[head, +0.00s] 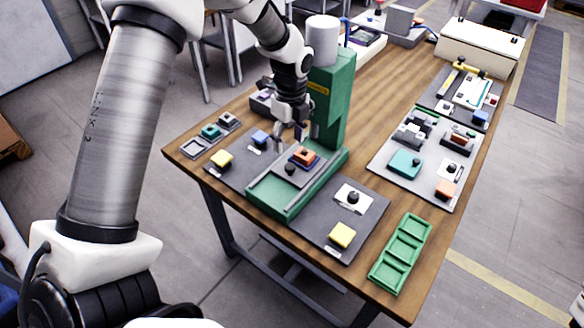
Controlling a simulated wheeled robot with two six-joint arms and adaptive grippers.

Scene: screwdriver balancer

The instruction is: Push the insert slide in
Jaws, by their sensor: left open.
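A green press (335,95) with a pale cylinder on top stands on the wooden table. Its green base (268,197) reaches toward the front of the table, with an empty recess at the near end. The grey insert slide (290,180) lies on this base with a dark round knob (290,168). An orange block (305,154) in a dark blue holder sits just behind the knob, in front of the press column. My left gripper (290,132) is open, pointing down above and slightly behind the knob, apart from it. My right gripper is out of view.
A green divided tray (401,254) lies at the front right. Grey panels with fixtures (405,162) stand at the right. Bare wood runs between.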

